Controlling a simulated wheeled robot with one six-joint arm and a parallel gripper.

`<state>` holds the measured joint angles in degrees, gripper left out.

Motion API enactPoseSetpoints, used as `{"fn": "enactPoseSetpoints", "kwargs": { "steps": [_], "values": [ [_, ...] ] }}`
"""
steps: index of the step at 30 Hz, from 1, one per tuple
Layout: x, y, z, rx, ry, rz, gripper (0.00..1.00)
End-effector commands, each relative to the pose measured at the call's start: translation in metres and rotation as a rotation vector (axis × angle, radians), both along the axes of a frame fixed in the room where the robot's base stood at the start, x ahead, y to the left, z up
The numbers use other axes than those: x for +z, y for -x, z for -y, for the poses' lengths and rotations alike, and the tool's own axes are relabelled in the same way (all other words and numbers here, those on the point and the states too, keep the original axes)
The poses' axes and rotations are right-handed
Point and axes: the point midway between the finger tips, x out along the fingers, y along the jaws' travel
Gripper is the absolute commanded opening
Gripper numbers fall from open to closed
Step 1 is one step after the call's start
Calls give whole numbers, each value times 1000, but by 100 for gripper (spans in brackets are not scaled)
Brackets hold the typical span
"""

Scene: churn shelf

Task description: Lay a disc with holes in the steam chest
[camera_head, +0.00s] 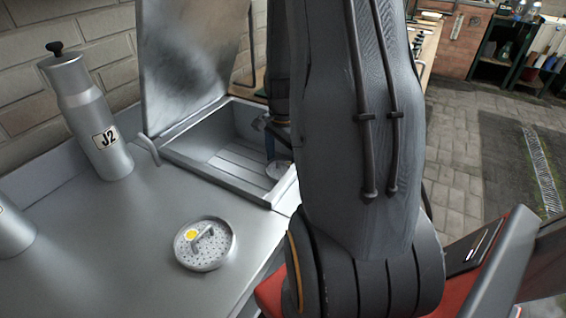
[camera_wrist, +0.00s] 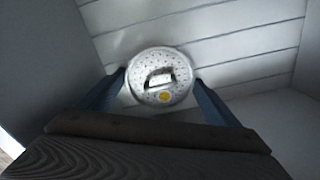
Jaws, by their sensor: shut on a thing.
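A round metal disc with holes (camera_wrist: 150,95), with a small handle and a yellow dot, is between the two blue fingers of my gripper (camera_wrist: 160,80). My gripper is shut on it, inside the steam chest. In the head view my gripper (camera_head: 271,150) reaches down into the open steam chest (camera_head: 178,160), and part of the held disc (camera_head: 280,168) shows at its right end. I cannot tell whether the disc touches the slatted floor. A second disc with holes (camera_head: 205,258), also with a handle and yellow dot, lies on the metal bench in front.
The chest's lid (camera_head: 185,60) stands raised at the back. A metal bottle marked J2 (camera_head: 95,125) stands left of the chest, and another container (camera_head: 12,232) is at the left edge. My arm hides the chest's right side. The bench (camera_head: 110,250) between them is clear.

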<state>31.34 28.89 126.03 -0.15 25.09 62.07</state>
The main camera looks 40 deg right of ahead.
Motion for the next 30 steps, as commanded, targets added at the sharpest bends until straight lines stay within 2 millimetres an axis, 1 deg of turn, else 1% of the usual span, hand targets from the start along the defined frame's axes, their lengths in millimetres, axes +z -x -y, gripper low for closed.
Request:
{"fn": "enactPoseSetpoints", "kwargs": {
  "steps": [1, 2, 3, 4, 11, 14, 16, 20, 27, 30],
  "values": [
    [-2, 0, 0, 0, 0, 0, 61],
    [-1, 0, 0, 0, 0, 0, 90],
    [-1, 0, 0, 0, 0, 0, 97],
    [-1, 0, 0, 0, 0, 0, 100],
    [0, 0, 0, 0, 0, 0, 100],
    [4, 0, 0, 0, 0, 1, 100],
    [12, -1, 1, 0, 1, 2, 100],
    [33, -1, 1, 0, 2, 4, 100],
    [83, -1, 1, 0, 2, 4, 100],
    [100, -1, 0, 0, 2, 3, 100]
  ]
}}
